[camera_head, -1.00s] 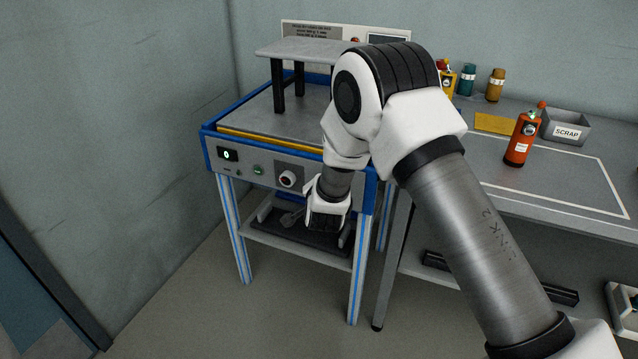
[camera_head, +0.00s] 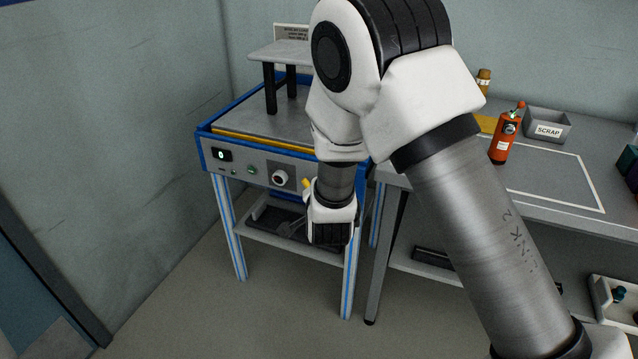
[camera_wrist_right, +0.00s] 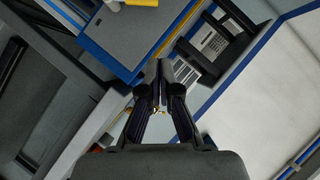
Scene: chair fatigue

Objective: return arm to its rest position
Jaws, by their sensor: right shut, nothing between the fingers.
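My right arm reaches in from the lower right in the head view, its elbow raised and large in front of the test machine. My right gripper (camera_head: 331,236) hangs in front of the machine's right front leg, clear of the bench beside it. In the right wrist view its fingers (camera_wrist_right: 168,78) come together at the tips, shut and empty. The blue-framed test machine (camera_head: 235,158) shows 0 on its display and carries a small grey platform on black legs (camera_head: 275,54). My left gripper is not in view.
A dark tray (camera_head: 278,222) lies on the machine's lower shelf. The floor at front left is clear; a wall closes the left side.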

